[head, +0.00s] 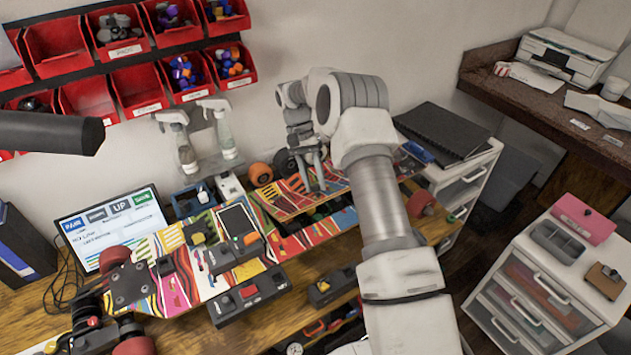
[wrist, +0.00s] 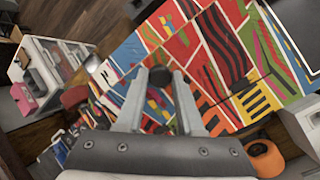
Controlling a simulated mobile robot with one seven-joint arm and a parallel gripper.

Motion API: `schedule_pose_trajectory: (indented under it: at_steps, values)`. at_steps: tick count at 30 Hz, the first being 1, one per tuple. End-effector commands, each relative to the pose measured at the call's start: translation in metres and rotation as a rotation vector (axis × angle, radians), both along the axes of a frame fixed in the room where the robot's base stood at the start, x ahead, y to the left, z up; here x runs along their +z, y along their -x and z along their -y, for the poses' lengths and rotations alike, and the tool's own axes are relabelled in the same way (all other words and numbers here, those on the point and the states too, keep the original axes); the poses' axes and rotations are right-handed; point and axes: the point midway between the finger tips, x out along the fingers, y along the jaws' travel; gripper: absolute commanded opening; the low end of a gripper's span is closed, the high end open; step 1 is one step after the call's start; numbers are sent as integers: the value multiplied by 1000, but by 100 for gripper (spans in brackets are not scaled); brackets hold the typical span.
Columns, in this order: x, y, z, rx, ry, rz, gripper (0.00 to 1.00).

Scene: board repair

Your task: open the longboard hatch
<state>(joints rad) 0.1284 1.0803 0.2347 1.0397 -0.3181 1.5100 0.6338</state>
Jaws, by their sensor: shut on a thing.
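The colourful patterned longboard (head: 185,290) lies across the wooden bench. Its hatch (head: 278,202), a panel with the same bright pattern, is at the board's right part and appears raised, with a dark gap along its near edge. In the wrist view the hatch surface (wrist: 210,60) fills the middle, striped red, orange and green. My gripper (head: 313,188) points down at the hatch. In the wrist view my gripper (wrist: 160,82) has its two fingers on either side of a small dark knob (wrist: 159,75), shut on it. The fingers hide the knob in the head view.
A dark control box (head: 250,294), a handheld device (head: 238,240) and an orange wheel (head: 260,173) lie close by. A white drawer unit (head: 470,175) stands to the right, and a monitor (head: 115,225) at left.

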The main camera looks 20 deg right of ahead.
Motion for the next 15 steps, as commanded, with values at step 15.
schedule_pose_trajectory:
  at_steps: [15]
  values:
    - [9, -12, -3, 0, 36, -113, 0]
